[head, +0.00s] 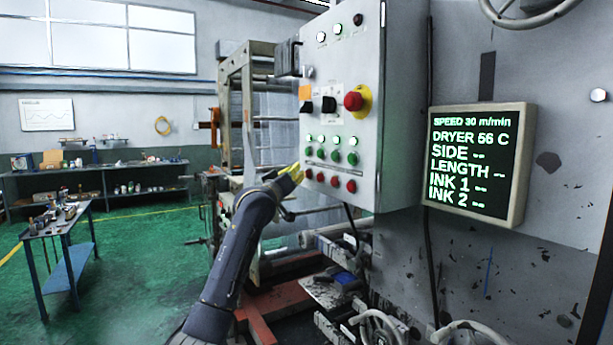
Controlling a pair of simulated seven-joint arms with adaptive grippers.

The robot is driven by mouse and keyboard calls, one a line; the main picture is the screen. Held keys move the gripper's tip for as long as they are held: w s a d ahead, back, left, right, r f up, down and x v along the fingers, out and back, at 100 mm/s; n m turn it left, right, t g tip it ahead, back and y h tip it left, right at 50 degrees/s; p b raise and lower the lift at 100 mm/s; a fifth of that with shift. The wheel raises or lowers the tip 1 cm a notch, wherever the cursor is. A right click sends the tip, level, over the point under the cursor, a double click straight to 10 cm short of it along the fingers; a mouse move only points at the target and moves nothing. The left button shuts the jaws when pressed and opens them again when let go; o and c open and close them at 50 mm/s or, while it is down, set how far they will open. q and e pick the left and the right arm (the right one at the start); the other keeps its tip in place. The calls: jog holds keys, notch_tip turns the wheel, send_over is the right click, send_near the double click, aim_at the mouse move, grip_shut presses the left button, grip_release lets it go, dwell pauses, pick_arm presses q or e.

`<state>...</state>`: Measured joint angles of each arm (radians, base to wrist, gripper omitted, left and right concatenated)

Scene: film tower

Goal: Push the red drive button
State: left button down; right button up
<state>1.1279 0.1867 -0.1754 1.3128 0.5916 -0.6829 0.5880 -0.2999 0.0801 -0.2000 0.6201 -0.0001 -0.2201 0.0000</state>
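A grey control cabinet (344,63) hangs at the upper middle. On its front, a row of small red buttons (335,182) sits below a row of green buttons (336,155). Their labels are too small to read, so I cannot tell which is the drive button. A larger red mushroom knob (353,101) on a yellow base is higher up. My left gripper (294,173), with yellow fingertips, is at the left end of the red row. I cannot tell whether it touches the panel or whether its fingers are open. My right gripper is not in view.
A screen (470,160) right of the cabinet reads speed 30 m/min and dryer 56 C. Black selector switches (328,104) sit beside the mushroom knob. Machine frames and rollers stand behind and below my arm. Open green floor (140,270) and a small table (56,222) are at left.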

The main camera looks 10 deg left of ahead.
pick_arm(q)
jog(key=shift+w+d, duration=0.35)
dwell(1.1)
jog(key=shift+a, duration=0.1)
jog(key=shift+s+a, duration=0.55)
jog(key=shift+s, duration=0.05)
dwell(0.3)
jog(key=shift+s+a, duration=1.75)
jog(key=shift+a, duration=0.1)
dwell(0.9)
